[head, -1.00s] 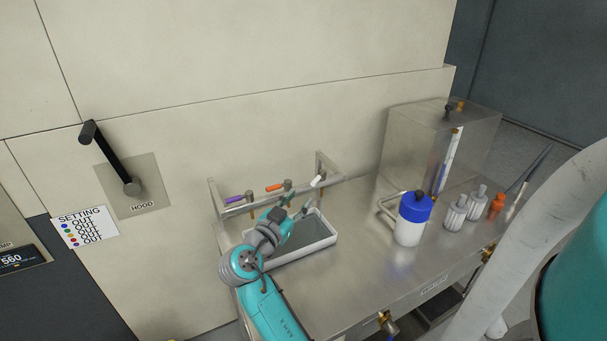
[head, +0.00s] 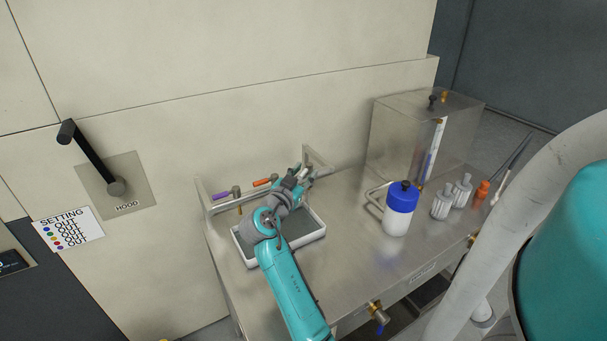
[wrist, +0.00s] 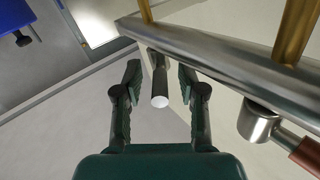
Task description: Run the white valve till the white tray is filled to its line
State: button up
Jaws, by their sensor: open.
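The white valve's handle (wrist: 160,94) shows in the wrist view as a pale round-ended bar below a metal pipe. My gripper (wrist: 160,82) is open, with one finger on each side of the handle and a visible gap to each. In the head view my gripper (head: 297,178) is at the right end of the valve rail and mostly hides the white valve. The white tray (head: 306,242) lies below the rail, partly covered by my arm. Its inside looks grey; I cannot make out its fill line or level.
A purple-handled valve (head: 221,196) and an orange-handled valve (head: 262,183) sit left on the same rail (head: 247,190). A blue-capped white bottle (head: 398,218) and a clear tank (head: 402,140) stand right. The bench between tray and bottle is clear.

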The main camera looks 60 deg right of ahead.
grip_shut()
jog(key=shift+w+m+g, duration=0.25)
jog(key=shift+m+g, duration=0.35)
jog(key=shift+g, duration=0.3)
grip_release()
jog(key=a, duration=1.2)
jog(key=shift+w, duration=0.4)
